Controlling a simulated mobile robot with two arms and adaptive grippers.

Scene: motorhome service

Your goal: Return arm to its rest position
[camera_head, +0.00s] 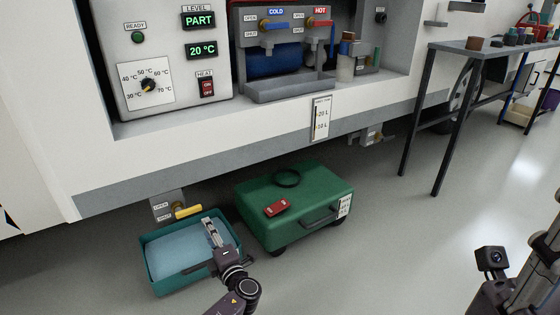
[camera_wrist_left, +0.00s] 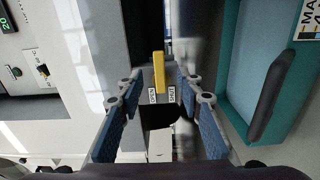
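My left gripper (camera_head: 211,229) is over the teal tray (camera_head: 150,249), on the tray's right side. In the left wrist view its two blue-padded fingers are wide apart with nothing between the pads. A drain valve with a yellow handle (camera_head: 188,211) and an open/shut label is under the vehicle's skirt, behind the tray. The yellow handle also shows ahead, beyond the fingers, in the left wrist view (camera_wrist_left: 158,68). My right arm (camera_head: 515,282) stands at the lower right; its fingers do not show.
A green wheeled tank (camera_head: 311,201) with a red object and black ring on top stands right of the tray. The vehicle's lower skirt (camera_head: 140,178) overhangs both. A table (camera_head: 478,48) stands at the back right. The grey floor between tank and right arm is clear.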

